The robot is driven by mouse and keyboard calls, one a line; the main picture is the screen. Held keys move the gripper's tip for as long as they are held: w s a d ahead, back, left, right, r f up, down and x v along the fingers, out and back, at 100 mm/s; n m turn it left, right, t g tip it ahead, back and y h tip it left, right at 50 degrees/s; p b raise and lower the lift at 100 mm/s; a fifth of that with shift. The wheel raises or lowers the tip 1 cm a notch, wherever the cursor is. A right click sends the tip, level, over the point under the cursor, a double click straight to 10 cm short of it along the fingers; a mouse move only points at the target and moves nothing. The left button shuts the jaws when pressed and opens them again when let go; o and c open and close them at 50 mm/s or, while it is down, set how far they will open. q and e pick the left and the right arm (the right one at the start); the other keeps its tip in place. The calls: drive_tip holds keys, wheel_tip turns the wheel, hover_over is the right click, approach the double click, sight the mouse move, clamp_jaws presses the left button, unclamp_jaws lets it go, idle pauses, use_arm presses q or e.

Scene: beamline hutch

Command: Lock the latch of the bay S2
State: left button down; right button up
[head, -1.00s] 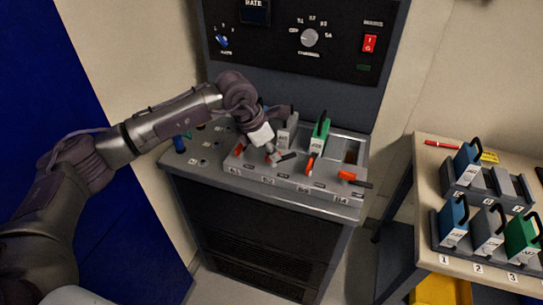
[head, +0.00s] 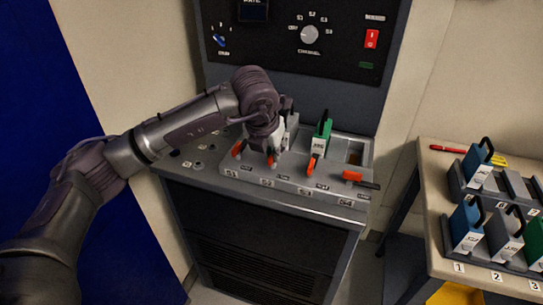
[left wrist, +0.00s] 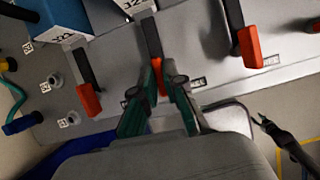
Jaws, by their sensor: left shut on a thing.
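The S2 latch (head: 271,160) is a dark bar with an orange-red end. It points toward the console's front edge, in line with its neighbours at S1 (head: 237,151) and S3 (head: 311,166). My left gripper (head: 273,147) comes down over it and is shut on it. In the left wrist view the S2 latch (left wrist: 152,40) lies between the green-padded fingers (left wrist: 161,80), its red end partly hidden by them. A grey module (head: 292,127) stands behind it in S2, partly covered by my arm.
The S4 latch (head: 353,176) lies crosswise before an empty bay. A control panel (head: 300,38) rises behind. A side table (head: 433,170) at the right holds racks of blue and grey modules.

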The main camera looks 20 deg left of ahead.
idle(0.3)
use_arm(q)
drive_tip(key=c, duration=1.2)
unclamp_jaws()
drive_tip(key=shift+c, duration=0.2)
drive_tip(key=shift+r, duration=0.1)
drive_tip(key=v, duration=1.2)
drive_tip(key=shift+d, duration=0.15)
